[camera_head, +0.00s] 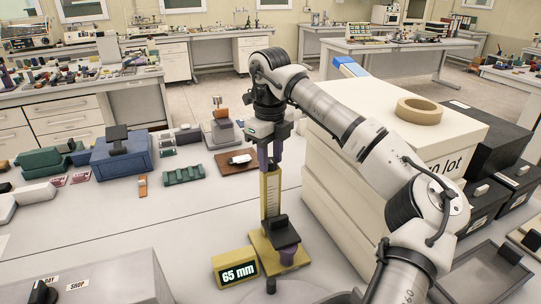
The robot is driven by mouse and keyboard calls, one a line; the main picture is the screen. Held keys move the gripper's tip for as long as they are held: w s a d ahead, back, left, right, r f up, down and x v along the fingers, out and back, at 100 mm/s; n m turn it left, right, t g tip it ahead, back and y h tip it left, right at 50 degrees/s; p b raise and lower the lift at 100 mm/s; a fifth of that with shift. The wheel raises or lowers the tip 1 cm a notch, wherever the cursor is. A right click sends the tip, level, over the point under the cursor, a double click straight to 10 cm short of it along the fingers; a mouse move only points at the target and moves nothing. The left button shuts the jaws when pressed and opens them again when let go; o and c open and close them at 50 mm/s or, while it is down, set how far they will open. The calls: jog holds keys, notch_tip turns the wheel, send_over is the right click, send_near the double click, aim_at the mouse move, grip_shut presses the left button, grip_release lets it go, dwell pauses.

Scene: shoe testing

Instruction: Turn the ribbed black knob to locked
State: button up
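A yellow measuring stand (270,205) with a scale on its upright column stands at centre, on a yellow base. A black block (279,222) sits low on its column, above a dark purple piece (288,256). A small black knob (271,286) shows at the front of the base; its ribs are too small to make out, and I cannot tell whether it is the task's knob or how it is set. My gripper (269,165) points down at the top of the column, its purple fingers close to it. Contact and finger gap are unclear.
A yellow display block (235,269) reading 65 mm stands left of the stand. A large white box (430,130) with a tape roll (419,110) stands right, behind my arm. A grey panel (105,278) with a black knob (43,292) is at lower left. Bench between is clear.

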jog(key=c, duration=0.6)
jog(key=shift+o, duration=0.2)
jog(key=shift+m, duration=0.3)
jog(key=shift+m+b, duration=0.75)
jog(key=shift+m, duration=0.35)
jog(key=m+b, duration=0.1)
jog(key=m, duration=0.3)
jog(key=shift+b, duration=0.3)
jog(key=m+b, duration=0.1)
jog(key=m, duration=0.4)
jog(key=shift+m, duration=0.4)
jog(key=m+b, duration=0.1)
jog(key=m, duration=0.4)
jog(key=shift+a+b, duration=0.1)
jog(key=shift+b, duration=0.2)
jog(key=shift+m, duration=0.3)
